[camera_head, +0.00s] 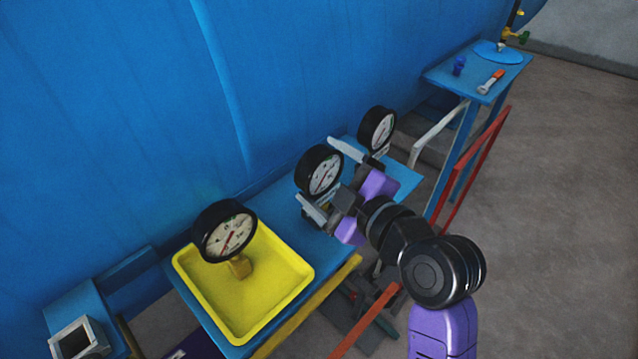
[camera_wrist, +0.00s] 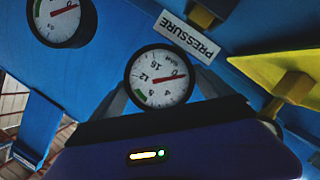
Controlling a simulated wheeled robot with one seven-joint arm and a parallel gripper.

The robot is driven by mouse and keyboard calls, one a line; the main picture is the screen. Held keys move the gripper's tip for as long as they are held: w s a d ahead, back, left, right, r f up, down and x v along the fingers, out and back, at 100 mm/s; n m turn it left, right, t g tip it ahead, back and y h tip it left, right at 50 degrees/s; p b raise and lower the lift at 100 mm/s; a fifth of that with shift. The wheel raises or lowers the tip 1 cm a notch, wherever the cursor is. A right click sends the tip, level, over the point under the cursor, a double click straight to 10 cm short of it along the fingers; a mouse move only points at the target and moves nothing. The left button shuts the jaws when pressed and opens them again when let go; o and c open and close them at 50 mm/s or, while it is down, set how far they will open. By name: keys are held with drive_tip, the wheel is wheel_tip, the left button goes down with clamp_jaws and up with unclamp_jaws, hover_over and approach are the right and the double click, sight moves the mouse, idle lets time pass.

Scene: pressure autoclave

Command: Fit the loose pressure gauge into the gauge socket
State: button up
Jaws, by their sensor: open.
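A round black-rimmed pressure gauge (camera_head: 320,172) with a white dial stands at the middle of the blue bench. It also shows at the centre of the wrist view (camera_wrist: 162,76). My gripper (camera_head: 317,170) has its two grey fingers apart, one on each side of this gauge; contact cannot be told. A second gauge (camera_head: 225,232) with a brass stem is in the yellow tray (camera_head: 182,268), dial facing the camera. A third gauge (camera_head: 378,130) stands farther back, with a label below it. The gauge socket itself is not clearly seen; the gripper hides the middle gauge's base.
A large blue vessel wall (camera_head: 120,110) rises behind the bench. A PRESSURE label (camera_wrist: 187,37) is near the middle gauge. A red rail (camera_head: 485,150) and white rail (camera_head: 436,130) are at the right. A blue side table (camera_head: 450,78) holds a wrench (camera_head: 490,82).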

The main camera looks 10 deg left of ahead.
drive_tip(key=shift+w+a, duration=0.1)
drive_tip(key=shift+c, duration=0.2)
drive_tip(key=c, duration=1.4)
drive_tip(key=shift+c, duration=0.8)
drive_tip(key=shift+r, duration=0.15)
